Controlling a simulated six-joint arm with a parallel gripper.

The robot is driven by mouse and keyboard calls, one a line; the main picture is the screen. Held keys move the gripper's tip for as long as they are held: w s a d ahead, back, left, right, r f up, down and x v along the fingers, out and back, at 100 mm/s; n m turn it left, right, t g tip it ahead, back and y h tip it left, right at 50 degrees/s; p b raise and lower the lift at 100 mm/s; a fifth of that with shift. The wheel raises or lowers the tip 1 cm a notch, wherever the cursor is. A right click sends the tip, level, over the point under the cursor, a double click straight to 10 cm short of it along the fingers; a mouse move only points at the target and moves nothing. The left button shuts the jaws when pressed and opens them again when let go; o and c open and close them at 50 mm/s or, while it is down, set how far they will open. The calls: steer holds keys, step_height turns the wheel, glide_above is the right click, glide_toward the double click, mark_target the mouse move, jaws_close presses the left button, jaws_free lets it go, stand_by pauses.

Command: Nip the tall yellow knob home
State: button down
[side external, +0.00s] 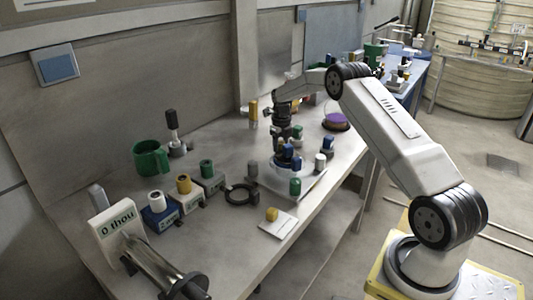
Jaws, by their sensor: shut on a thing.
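My gripper (288,150) points down over a white plate (312,187) on the bench, among a cluster of small blue and dark knobs. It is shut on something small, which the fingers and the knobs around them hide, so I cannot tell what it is. A tall yellow piece (253,112) stands upright behind and left of my gripper, apart from it. A short yellow knob (272,214) sits on a small white card at the bench front. Another yellow-topped knob (184,184) stands on a grey block at left. I cannot tell which of them is the task's knob.
A green knob (295,187) and a white knob (320,161) stand close by on the plate. A black ring (241,195), a green mug (150,158), labelled blocks and a metal cylinder (150,265) lie left. A purple-topped disc (336,121) is behind right.

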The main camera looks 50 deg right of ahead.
steer(key=shift+c, duration=2)
jaws_free()
steer(key=shift+n, duration=3)
steer(key=shift+n, duration=0.4)
steer(key=n, duration=0.5)
steer(key=shift+n, duration=0.3)
